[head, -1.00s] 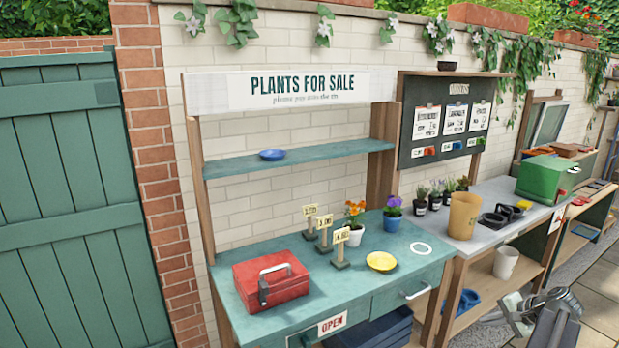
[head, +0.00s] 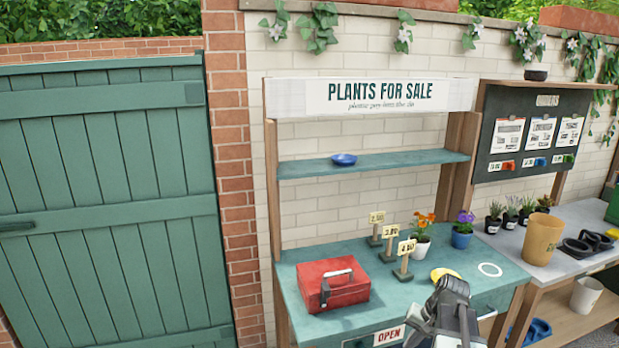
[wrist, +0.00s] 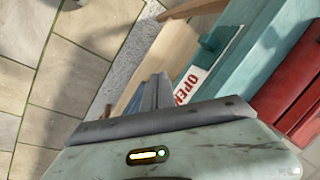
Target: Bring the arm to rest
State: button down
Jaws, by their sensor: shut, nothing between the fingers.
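My gripper (head: 452,290) shows at the bottom of the head view, in front of the green sales table (head: 345,318). It is shut and holds nothing. It partly covers the table's front and stands before the yellow saucer (head: 441,273). In the wrist view, my own grey housing with a small lit lamp fills the bottom. Beyond it that view shows the OPEN sign (wrist: 190,84), the red cash box (wrist: 290,85) and paving.
The red cash box (head: 331,284), price signs (head: 404,258) and two potted flowers (head: 463,230) stand on the table. A grey bench (head: 515,250) with a tan pot (head: 541,239) is at right. A green gate (head: 110,200) is at left.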

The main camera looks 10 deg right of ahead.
jog(key=s+a+n+g+h+p, duration=0.1)
jog(key=a+n, duration=0.6)
jog(key=a, duration=1.8)
jog(key=shift+s+r+g+h, duration=0.45)
jog(key=shift+s+g+h, duration=0.25)
jog(key=shift+s+h, duration=0.15)
